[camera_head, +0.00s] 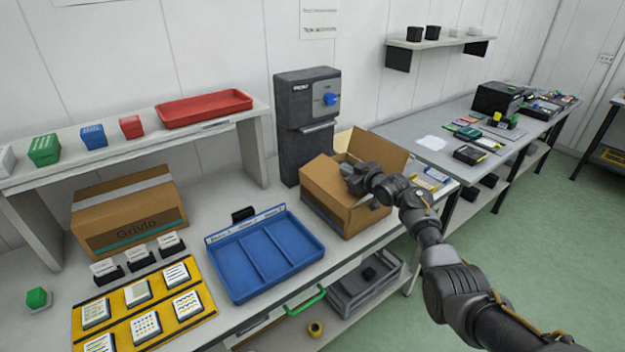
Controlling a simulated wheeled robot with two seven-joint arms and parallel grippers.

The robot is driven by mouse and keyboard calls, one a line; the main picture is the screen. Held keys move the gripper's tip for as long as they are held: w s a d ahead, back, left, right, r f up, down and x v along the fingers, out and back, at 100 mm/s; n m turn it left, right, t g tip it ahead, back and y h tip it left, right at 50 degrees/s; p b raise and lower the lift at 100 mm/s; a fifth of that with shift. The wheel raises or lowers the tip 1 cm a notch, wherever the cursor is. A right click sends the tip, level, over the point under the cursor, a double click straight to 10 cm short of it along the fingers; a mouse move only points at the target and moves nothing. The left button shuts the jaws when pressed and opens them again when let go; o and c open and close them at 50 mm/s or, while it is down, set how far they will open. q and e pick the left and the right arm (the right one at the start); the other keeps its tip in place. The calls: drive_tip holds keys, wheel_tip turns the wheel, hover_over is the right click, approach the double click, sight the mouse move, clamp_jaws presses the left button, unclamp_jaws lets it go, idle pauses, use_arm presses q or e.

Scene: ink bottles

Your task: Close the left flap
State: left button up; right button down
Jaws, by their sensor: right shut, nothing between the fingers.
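An open cardboard box (336,213) stands on the table, right of the blue tray. Its back right flap (377,151) stands up, and a paler flap (342,139) shows behind it. My right arm comes in from the lower right, and my right gripper (350,172) is at the box's opening. The gripper is shut with nothing held. The arm covers part of the box's right side, and the inside of the box is mostly hidden. I cannot clearly make out the left flap. My left gripper is not in view.
A blue divided tray (263,286) lies left of the box. A dark dispenser (307,110) stands close behind it. A taped carton (127,212) is at the left, under a shelf with a red tray (204,108). A yellow mat (144,303) with cards lies at the front left.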

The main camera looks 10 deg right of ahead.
drive_tip(key=shift+w+d+f+m+b, duration=0.1)
drive_tip(key=shift+d+f+m+b, duration=0.05)
drive_tip(key=shift+f+m+b, duration=0.25)
drive_tip(key=shift+w+d+f+m+b, duration=0.15)
drive_tip(key=shift+f+m+b, duration=0.1)
drive_tip(key=shift+f, duration=0.2)
drive_tip(key=shift+d+f+b, duration=0.15)
drive_tip(key=shift+f+b, duration=0.15)
drive_tip(key=shift+f, duration=0.05)
wheel_tip(320, 180, up, 5)
drive_tip(key=p, duration=0.4)
drive_tip(key=shift+r+p, duration=0.2)
drive_tip(key=shift+p, duration=0.2)
drive_tip(key=shift+s+d+f+b, duration=0.35)
drive_tip(key=shift+s+f+b, duration=0.3)
drive_tip(key=shift+s+b, duration=0.05)
drive_tip(key=b+v, duration=0.1)
drive_tip(key=v, duration=0.7)
drive_tip(key=shift+s+d+r, duration=0.1)
drive_tip(key=shift+d, duration=0.15)
drive_tip(key=shift+a, duration=0.1)
